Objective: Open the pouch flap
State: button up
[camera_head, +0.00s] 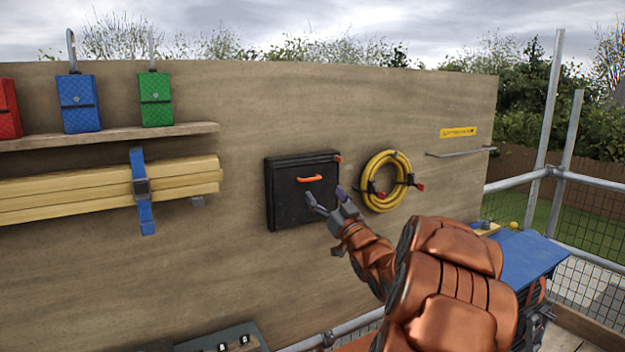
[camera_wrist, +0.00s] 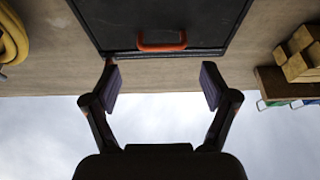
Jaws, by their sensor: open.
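The black pouch (camera_head: 290,205) is fixed to the wooden wall, left of the yellow hose. Its flap lies flat over the front and looks shut, with an orange handle (camera_head: 311,178) across it. In the wrist view the pouch (camera_wrist: 165,18) and handle (camera_wrist: 162,45) show at the top, centred between my fingers. My gripper (camera_head: 327,196) is open and empty, in front of the pouch's lower right part in the head view. It also shows in the wrist view (camera_wrist: 160,75), with both fingers apart and not touching the handle. My gripper hides part of the pouch's right edge.
A coiled yellow hose (camera_head: 372,181) hangs right of the pouch. Strapped timber (camera_head: 90,188) and a shelf (camera_head: 110,135) with red, blue and green pouches are left. A metal bar (camera_head: 460,152) is farther right. The wall below the pouch is clear.

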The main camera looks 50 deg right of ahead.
aim_at(313, 178)
jog(key=p+x, duration=0.2)
jog(key=x, duration=0.5)
jog(key=shift+w, duration=0.15)
jog(key=c, duration=1.5)
jog(key=shift+o, duration=0.2)
jog(key=shift+s+f, duration=0.1)
jog(key=shift+s, duration=0.1)
